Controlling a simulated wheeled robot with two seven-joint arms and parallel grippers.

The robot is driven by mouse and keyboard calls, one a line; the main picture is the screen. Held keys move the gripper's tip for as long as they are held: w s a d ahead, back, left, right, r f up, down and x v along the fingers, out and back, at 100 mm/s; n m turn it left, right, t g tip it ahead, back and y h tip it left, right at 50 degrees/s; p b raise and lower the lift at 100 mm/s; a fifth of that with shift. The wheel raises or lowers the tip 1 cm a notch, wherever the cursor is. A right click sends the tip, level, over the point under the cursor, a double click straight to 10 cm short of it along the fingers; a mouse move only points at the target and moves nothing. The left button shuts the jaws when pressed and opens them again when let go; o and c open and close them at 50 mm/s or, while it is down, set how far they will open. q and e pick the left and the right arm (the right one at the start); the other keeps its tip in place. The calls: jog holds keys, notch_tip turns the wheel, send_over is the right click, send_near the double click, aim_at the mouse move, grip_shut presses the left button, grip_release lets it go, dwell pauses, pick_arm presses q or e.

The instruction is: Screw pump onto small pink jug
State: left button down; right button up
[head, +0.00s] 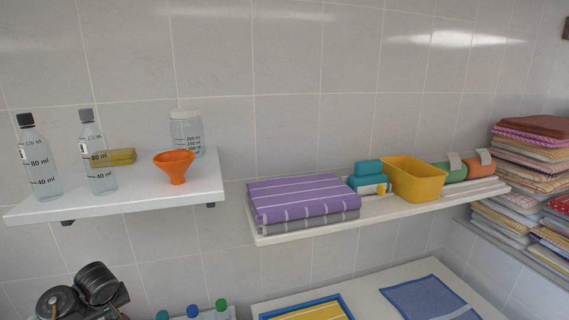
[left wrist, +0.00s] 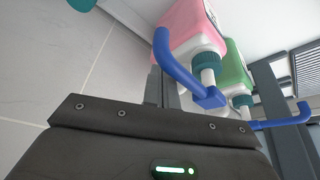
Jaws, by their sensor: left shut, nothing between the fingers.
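In the left wrist view, which is steeply tilted, a pink jug (left wrist: 185,22) shows at the top, partly cut off. A teal collar (left wrist: 206,61) and a blue pump head with a long spout (left wrist: 182,70) line up with its neck; I cannot tell how tightly the collar sits. A green jug (left wrist: 235,66) with its own teal collar and blue pump is beside it. My left gripper (left wrist: 166,90) is shut and empty, its fingers close to the blue spout in the picture; contact cannot be told. In the head view, only dark parts of my left arm show at bottom left. My right gripper is not in view.
In the head view, a white shelf (head: 130,194) holds bottles, a yellow sponge (head: 113,157), a jar (head: 186,134) and an orange funnel (head: 175,165). Another shelf holds folded towels (head: 300,198) and a yellow bin (head: 414,180). Capped bottles (head: 221,309) and a blue cloth (head: 430,302) are below.

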pick_arm(q)
jog(key=shift+s+d+p, duration=0.3)
jog(key=shift+s+p, duration=0.15)
jog(key=shift+p, duration=0.05)
jog(key=shift+s, duration=0.1)
jog(key=shift+s+d, duration=0.25)
jog(key=shift+s, duration=0.4)
jog(key=shift+s+d, duration=0.15)
jog(key=shift+s, duration=0.4)
jog(key=shift+s, duration=0.15)
dwell(0.3)
jog(key=shift+s, duration=0.55)
